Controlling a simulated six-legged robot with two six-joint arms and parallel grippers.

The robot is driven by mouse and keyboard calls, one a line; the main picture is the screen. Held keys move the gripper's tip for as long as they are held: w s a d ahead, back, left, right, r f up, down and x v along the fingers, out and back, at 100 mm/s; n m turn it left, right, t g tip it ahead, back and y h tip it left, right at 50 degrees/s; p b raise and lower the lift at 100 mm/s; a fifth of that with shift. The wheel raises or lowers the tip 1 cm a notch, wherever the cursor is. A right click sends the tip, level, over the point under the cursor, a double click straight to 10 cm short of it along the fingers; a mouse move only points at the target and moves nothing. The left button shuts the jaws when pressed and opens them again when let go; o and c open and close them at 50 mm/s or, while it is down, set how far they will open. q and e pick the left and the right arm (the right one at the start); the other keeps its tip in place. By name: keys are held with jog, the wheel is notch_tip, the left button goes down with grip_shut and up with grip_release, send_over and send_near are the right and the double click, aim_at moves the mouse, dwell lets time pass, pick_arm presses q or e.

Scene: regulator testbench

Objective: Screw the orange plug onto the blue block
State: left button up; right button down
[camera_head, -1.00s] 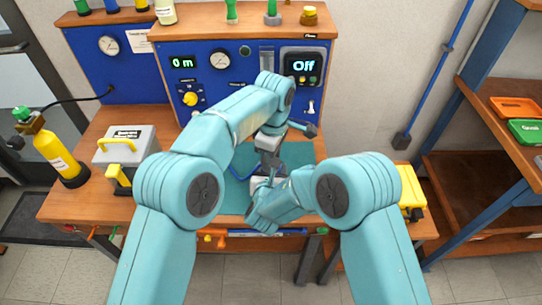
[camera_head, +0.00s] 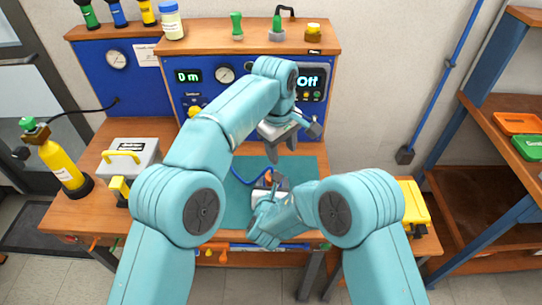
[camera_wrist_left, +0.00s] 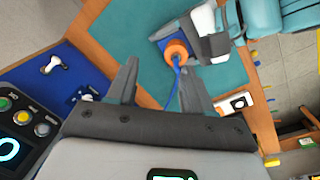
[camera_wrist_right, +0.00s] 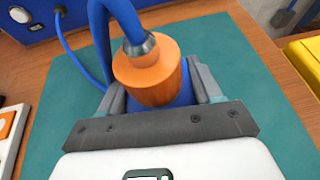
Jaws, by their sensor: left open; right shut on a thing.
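The orange plug (camera_wrist_right: 150,72) sits on top of the blue block (camera_wrist_right: 184,98), with a metal collar and blue hose at its upper end. I cannot tell how tightly it is seated. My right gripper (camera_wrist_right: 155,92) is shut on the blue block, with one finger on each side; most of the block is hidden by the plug. In the head view, the plug (camera_head: 268,176) is small beside my right gripper (camera_head: 277,183). My left gripper (camera_head: 280,152) is open and empty, above and apart from the plug. The left wrist view shows the plug (camera_wrist_left: 176,52) beyond its open fingers (camera_wrist_left: 157,78).
A teal mat (camera_head: 235,215) covers the middle of the wooden bench. The blue hose (camera_wrist_right: 102,40) loops over the mat. The blue panel (camera_head: 185,100) stands behind. A grey case (camera_head: 130,155) and yellow cylinder (camera_head: 62,165) are at left, a yellow case (camera_head: 414,205) at right.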

pick_arm(q)
jog(key=m, duration=0.2)
jog(key=a+f+m, duration=0.1)
jog(key=m, duration=0.4)
jog(key=shift+a+f+m+g+y, duration=0.25)
jog(key=shift+a+m+g+y, duration=0.05)
jog(key=shift+a, duration=0.1)
jog(key=m, duration=0.3)
jog(key=a+m, duration=0.1)
jog(key=m, duration=0.1)
jog(key=shift+s+f, duration=0.15)
jog(key=shift+f, duration=0.2)
jog(key=shift+f, duration=0.1)
